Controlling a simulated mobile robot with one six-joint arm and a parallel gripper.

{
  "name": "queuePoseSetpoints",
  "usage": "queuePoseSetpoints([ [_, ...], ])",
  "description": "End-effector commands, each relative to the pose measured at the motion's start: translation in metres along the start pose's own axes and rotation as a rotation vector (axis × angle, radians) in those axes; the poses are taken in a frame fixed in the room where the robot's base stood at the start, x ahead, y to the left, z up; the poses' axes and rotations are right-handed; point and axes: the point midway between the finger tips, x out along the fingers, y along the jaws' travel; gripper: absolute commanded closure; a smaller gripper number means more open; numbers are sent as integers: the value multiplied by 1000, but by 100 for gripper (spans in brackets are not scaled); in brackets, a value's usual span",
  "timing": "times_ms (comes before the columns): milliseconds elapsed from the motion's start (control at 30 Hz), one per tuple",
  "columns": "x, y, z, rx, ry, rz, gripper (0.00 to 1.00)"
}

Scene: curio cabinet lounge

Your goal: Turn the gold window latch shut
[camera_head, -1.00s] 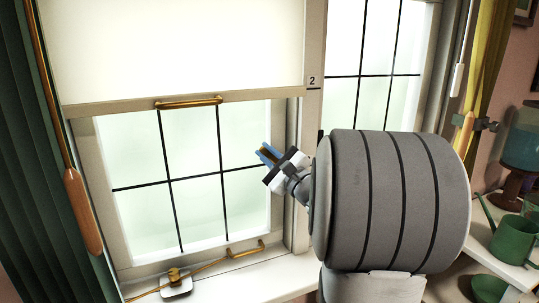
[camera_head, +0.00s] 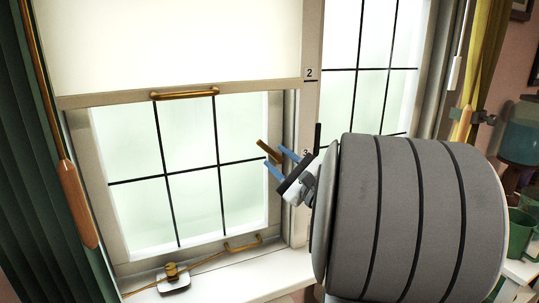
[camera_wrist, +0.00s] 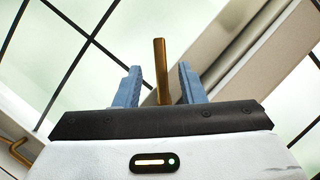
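The gold latch (camera_head: 268,150) shows as a short brown-gold bar at the right side of the window frame. It also shows in the wrist view (camera_wrist: 161,70), standing upright in the picture between the blue fingers. My gripper (camera_head: 280,162) is at the latch, with one finger on either side of it in the picture. In the wrist view my gripper (camera_wrist: 162,85) is open, with a gap visible between the bar and each finger. The lower end of the bar is hidden behind the dark gripper body, so its mount does not show.
A gold knob with a cord (camera_head: 172,270) sits on the sill. Green pots (camera_head: 520,232) stand on a shelf at the right. A wooden cord pull (camera_head: 77,203) hangs at the left.

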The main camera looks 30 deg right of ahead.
Motion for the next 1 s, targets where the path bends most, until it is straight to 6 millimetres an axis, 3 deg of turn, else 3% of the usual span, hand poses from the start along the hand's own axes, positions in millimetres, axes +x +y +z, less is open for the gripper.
queuePoseSetpoints([
  [133,-14,0,0,-1,1,-1,64],
  [433,-17,0,0,0,1,0,64],
  [567,-15,7,4,-4,-7,29,74],
  [667,-10,34,17,-21,-30,134,82],
  [800,-10,108,51,-90,-94,430,94],
  [867,-19,145,67,-143,-129,586,99],
  [1000,-58,218,92,-311,-208,937,100],
])
